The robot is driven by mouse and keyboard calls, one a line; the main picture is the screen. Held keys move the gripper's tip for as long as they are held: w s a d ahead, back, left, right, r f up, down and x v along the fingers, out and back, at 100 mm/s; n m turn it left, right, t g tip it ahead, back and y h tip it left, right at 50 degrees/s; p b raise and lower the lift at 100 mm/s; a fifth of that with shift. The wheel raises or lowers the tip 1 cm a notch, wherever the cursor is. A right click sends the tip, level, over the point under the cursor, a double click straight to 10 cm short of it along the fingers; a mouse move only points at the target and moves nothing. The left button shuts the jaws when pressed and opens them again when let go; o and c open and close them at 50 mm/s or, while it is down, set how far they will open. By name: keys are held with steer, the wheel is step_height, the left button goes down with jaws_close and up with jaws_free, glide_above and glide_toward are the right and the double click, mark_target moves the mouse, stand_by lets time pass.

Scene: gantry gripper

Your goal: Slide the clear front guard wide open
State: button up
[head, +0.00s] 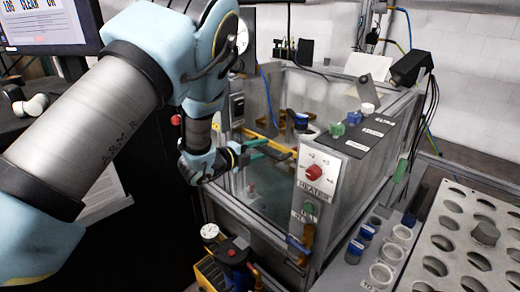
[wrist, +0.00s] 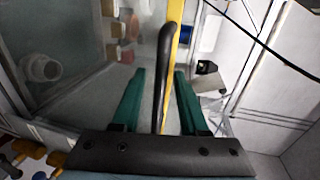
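The clear front guard (head: 262,190) is the see-through panel on the near side of the grey-framed machine in the head view. How far it stands open is hard to tell. In the wrist view a curved black handle (wrist: 170,55) runs alongside a yellow bar (wrist: 174,65). My gripper (head: 279,150) reaches in at the machine's front, left of the heater panel. Its green fingers are apart in the wrist view (wrist: 158,80), one on each side of the black handle, with gaps showing on both sides. The handle is hard to make out in the head view.
The heater panel (head: 318,175) with a red knob stands right of my gripper. A pump with gauge (head: 232,250) sits below the machine's front. A perforated tray (head: 460,245) and several cups fill the right side. A camera-like black box (head: 410,67) sits on the machine's back corner.

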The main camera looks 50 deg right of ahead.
jaws_close()
stand_by(1.2)
